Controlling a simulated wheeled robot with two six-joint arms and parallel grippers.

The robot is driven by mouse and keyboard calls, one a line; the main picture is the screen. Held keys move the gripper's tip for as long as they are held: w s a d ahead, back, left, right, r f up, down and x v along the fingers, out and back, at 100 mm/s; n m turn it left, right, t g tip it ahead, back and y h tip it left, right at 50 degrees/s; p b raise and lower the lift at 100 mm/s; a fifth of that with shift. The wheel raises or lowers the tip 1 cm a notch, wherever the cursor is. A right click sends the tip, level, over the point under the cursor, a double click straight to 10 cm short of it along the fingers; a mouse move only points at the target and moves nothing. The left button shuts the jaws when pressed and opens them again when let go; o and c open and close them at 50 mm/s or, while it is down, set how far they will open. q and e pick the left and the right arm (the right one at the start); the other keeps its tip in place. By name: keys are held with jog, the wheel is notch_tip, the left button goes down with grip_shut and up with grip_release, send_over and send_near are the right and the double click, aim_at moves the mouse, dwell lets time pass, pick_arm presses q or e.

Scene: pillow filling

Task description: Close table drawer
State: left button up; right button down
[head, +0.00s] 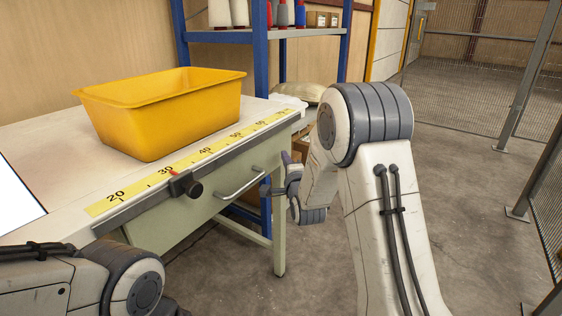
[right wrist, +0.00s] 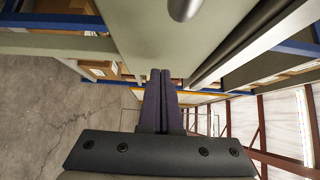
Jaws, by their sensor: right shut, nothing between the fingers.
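The table (head: 50,150) has a pale top with a grey-green front. The drawer front (head: 210,205) sits under the ruler edge and carries a silver bar handle (head: 241,186). The drawer looks about flush with the frame; I cannot tell whether a small gap remains. My right gripper (head: 286,158) is beside the table's right front end, partly hidden by its own arm. In the right wrist view its dark fingers (right wrist: 160,85) are together and empty, close to a grey-green panel (right wrist: 150,30). My left arm shows at lower left; its gripper is out of view.
A yellow bin (head: 165,115) stands on the table behind a yellow ruler strip (head: 190,160). A blue shelf rack (head: 260,60) stands behind. Open concrete floor (head: 470,180) lies to the right, with a mesh fence.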

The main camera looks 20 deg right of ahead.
aim_at(269, 158)
jog(key=shift+w+a, duration=0.45)
jog(key=shift+w, duration=0.1)
jog(key=w+a, duration=0.1)
jog(key=w, duration=0.1)
jog(key=w+a+b, duration=0.1)
jog(key=a, duration=0.1)
jog(key=shift+w+f, duration=0.1)
jog(key=shift+w, duration=0.25)
jog(key=shift+w+a+r, duration=0.15)
jog(key=shift+w+r, duration=0.05)
jog(key=shift+a, duration=0.1)
